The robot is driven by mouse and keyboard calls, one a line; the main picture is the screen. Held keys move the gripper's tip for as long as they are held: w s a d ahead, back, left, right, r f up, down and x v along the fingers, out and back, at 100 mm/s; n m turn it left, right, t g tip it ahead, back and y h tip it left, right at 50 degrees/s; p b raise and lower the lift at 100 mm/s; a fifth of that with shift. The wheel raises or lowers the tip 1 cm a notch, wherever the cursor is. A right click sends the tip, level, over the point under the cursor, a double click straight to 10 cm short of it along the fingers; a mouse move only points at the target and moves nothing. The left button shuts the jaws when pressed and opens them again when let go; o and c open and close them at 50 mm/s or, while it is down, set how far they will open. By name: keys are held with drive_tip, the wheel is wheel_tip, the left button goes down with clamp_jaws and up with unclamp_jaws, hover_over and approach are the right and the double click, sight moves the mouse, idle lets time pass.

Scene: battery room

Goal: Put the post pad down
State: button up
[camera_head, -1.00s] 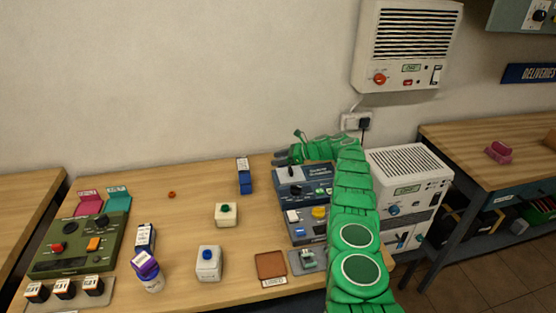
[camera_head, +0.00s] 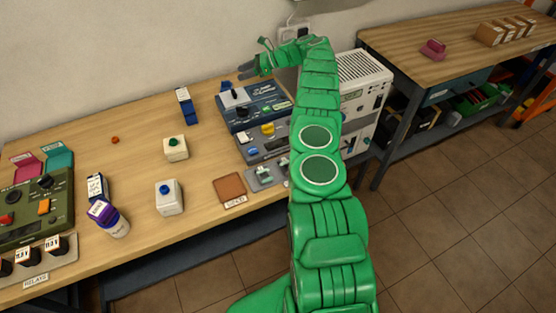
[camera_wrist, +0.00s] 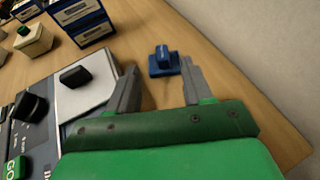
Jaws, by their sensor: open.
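A small blue piece (camera_wrist: 163,64), which looks like the post pad, sits on the wooden table in the wrist view. It has a flat base with a raised block on top. My gripper (camera_wrist: 161,80) is open, with one grey finger on each side of the near space in front of it. The fingers do not appear to touch it. In the head view my gripper (camera_head: 246,72) is over the back of the table, behind the blue-and-grey instrument (camera_head: 250,105).
Blue boxes (camera_head: 186,106) stand left of my gripper. A cream block with a green button (camera_head: 176,149), a white block with a blue button (camera_head: 169,198) and a brown pad (camera_head: 229,188) are nearer the front. The wall is close behind. Bare tabletop (camera_head: 140,170) lies left.

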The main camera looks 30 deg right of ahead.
drive_tip(key=s+a+r+n+g+h, duration=0.1)
drive_tip(key=s+a+r+n+g, duration=0.1)
drive_tip(key=s+a+r+n, duration=0.4)
drive_tip(key=s+a+r+n+g+h, duration=0.1)
drive_tip(key=s+a+r+g, duration=0.1)
drive_tip(key=s+a+r, duration=0.65)
drive_tip(key=s+a+r+n+g+h, duration=0.1)
drive_tip(key=s+a+r+n+h, duration=0.15)
drive_tip(key=s+a+r, duration=0.45)
drive_tip(key=s+a+r+n+g+h, duration=0.1)
drive_tip(key=s+r+n+h, duration=0.15)
drive_tip(key=s, duration=0.95)
drive_tip(key=s+r+n+g+h, duration=0.1)
drive_tip(key=s+n, duration=0.3)
drive_tip(key=s, duration=0.8)
drive_tip(key=s+d+f+n+h, duration=0.1)
drive_tip(key=s+d+n+h, duration=0.1)
drive_tip(key=s, duration=0.9)
drive_tip(key=s+d+f+n+h, duration=0.2)
drive_tip(key=s+d+n, duration=0.2)
drive_tip(key=s, duration=0.8)
drive_tip(key=shift+s+f, duration=0.25)
drive_tip(key=shift+f, duration=0.05)
